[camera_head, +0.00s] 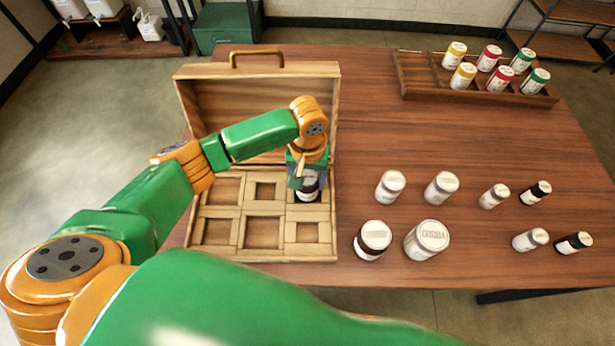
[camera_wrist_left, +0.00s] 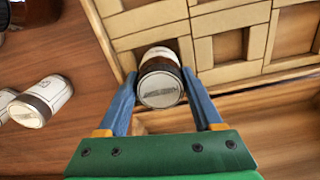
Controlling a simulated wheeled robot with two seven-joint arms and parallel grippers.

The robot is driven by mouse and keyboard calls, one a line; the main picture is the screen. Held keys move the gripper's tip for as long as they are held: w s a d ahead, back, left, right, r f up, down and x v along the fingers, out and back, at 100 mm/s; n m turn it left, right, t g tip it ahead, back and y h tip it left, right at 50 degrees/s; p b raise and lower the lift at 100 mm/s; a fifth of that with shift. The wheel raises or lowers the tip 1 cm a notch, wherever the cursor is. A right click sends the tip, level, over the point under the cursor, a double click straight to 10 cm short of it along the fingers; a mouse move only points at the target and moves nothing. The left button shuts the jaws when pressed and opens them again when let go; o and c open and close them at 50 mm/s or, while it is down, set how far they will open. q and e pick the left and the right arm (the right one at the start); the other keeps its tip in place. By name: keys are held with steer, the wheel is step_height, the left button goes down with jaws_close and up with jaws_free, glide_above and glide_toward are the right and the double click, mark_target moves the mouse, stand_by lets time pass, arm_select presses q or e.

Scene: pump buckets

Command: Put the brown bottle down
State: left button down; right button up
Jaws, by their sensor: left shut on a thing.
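The brown bottle (camera_head: 308,190) is dark with a pale cap and stands at the back-right compartment of the open wooden case (camera_head: 270,225). My left gripper (camera_head: 307,172) comes down over it from above. In the left wrist view the bottle (camera_wrist_left: 160,82) sits between the two blue fingers of my left gripper (camera_wrist_left: 160,76), which are shut on it. Its lower part is at the compartment, and whether its base touches the floor there is hidden. The case's other visible compartments are empty. My right gripper is not in view.
Several white and dark bottles stand right of the case, the nearest being a brown one (camera_head: 373,240) and a white one (camera_head: 427,240). A wooden rack (camera_head: 420,80) with colored jars is at the back right. The raised case lid (camera_head: 200,100) stands behind the compartments.

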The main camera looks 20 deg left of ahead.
arm_select(q)
steer(key=shift+c, duration=0.2)
jaws_free()
step_height(320, 180, up, 12)
steer(key=shift+r, duration=0.1)
